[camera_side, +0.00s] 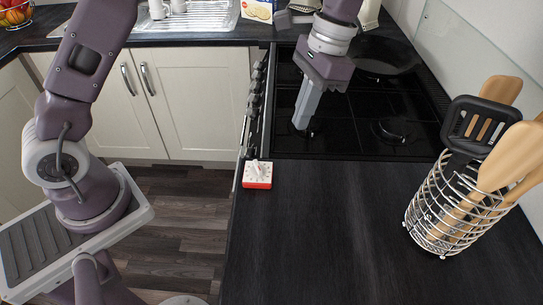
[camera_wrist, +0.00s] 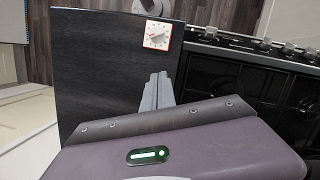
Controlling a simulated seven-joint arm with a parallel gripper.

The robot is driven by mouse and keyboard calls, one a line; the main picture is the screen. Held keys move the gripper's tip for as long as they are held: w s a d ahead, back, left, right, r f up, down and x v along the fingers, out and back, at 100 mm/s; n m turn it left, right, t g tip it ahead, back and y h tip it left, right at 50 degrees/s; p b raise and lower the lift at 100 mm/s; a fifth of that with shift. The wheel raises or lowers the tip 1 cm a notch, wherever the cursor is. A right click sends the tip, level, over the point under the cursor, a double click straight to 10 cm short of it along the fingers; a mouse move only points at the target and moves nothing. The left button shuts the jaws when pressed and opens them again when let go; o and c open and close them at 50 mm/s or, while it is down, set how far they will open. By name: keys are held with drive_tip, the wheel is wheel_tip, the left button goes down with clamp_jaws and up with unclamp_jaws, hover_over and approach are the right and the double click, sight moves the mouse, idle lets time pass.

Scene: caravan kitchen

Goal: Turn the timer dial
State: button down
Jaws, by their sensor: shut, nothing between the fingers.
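The timer (camera_side: 257,175) is a small box with a white face, a red lower edge and a dial in its middle. It stands on the dark worktop (camera_side: 330,225) near its left edge, just in front of the hob. In the wrist view the timer (camera_wrist: 157,35) shows its white dial face with a red rim, beyond the fingertips. My gripper (camera_side: 301,124) is shut and empty, its fingers pointing down over the hob, behind and to the right of the timer and apart from it. The closed fingers also show in the wrist view (camera_wrist: 157,78).
A wire utensil holder (camera_side: 437,215) with wooden and black utensils stands on the right of the worktop. A dark pan (camera_side: 382,58) sits at the back of the hob (camera_side: 400,110). The worktop between timer and holder is clear.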

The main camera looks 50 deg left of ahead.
sight(263, 173)
drive_tip(key=shift+n, duration=0.4)
drive_tip(key=x, duration=1)
drive_tip(key=shift+s+a, duration=0.2)
drive_tip(key=shift+s, duration=0.4)
drive_tip(key=shift+s+a, duration=0.2)
drive_tip(key=shift+s, duration=0.4)
drive_tip(key=shift+s+a, duration=0.25)
drive_tip(key=shift+s, duration=0.4)
drive_tip(key=shift+s+r+m, duration=0.1)
drive_tip(key=shift+s+m, duration=0.35)
drive_tip(key=shift+m, duration=0.45)
